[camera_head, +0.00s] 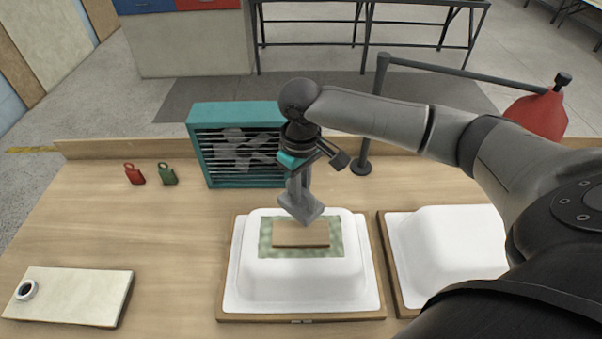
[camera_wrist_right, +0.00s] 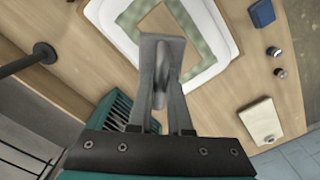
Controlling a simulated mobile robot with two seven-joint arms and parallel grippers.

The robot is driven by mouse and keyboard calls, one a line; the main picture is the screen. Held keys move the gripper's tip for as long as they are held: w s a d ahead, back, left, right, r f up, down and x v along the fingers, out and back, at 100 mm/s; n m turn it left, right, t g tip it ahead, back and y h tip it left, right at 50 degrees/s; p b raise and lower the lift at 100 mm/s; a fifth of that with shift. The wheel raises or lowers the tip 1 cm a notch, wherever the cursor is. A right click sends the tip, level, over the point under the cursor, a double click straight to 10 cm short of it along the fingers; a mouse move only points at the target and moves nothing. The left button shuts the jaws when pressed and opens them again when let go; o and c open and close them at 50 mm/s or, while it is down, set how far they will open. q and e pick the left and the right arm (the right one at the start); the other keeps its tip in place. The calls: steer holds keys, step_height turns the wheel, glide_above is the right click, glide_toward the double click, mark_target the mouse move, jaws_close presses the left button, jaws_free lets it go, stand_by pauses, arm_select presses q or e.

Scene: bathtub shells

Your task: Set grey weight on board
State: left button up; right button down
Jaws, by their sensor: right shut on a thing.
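The grey weight (camera_head: 304,210) is in my right gripper (camera_head: 298,178), between its two fingers; it also shows as a flat grey block with a narrow stem in the right wrist view (camera_wrist_right: 162,50). The brown board (camera_head: 300,240) lies on a mottled green patch (camera_head: 265,240) on top of the white tub shell (camera_head: 255,275). In the head view the weight is over the board's far edge and looks raised above it; the exact gap cannot be told. My left gripper is in neither view.
A second white shell (camera_head: 440,245) stands at right. A teal fan (camera_head: 205,150) and a black post (camera_head: 364,130) stand behind. Small red (camera_head: 135,175) and green (camera_head: 167,175) items and a cream slab with a ring (camera_head: 75,295) are at left. Bare tabletop lies between.

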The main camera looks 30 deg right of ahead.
steer(key=shift+w+f, duration=0.1)
steer(key=shift+f, duration=2.1)
steer(key=shift+f, duration=0.1)
steer(key=c, duration=0.8)
jaws_free()
steer(key=shift+f, duration=0.1)
steer(key=shift+c, duration=0.2)
step_height(320, 180, up, 12)
steer(key=shift+r, duration=0.1)
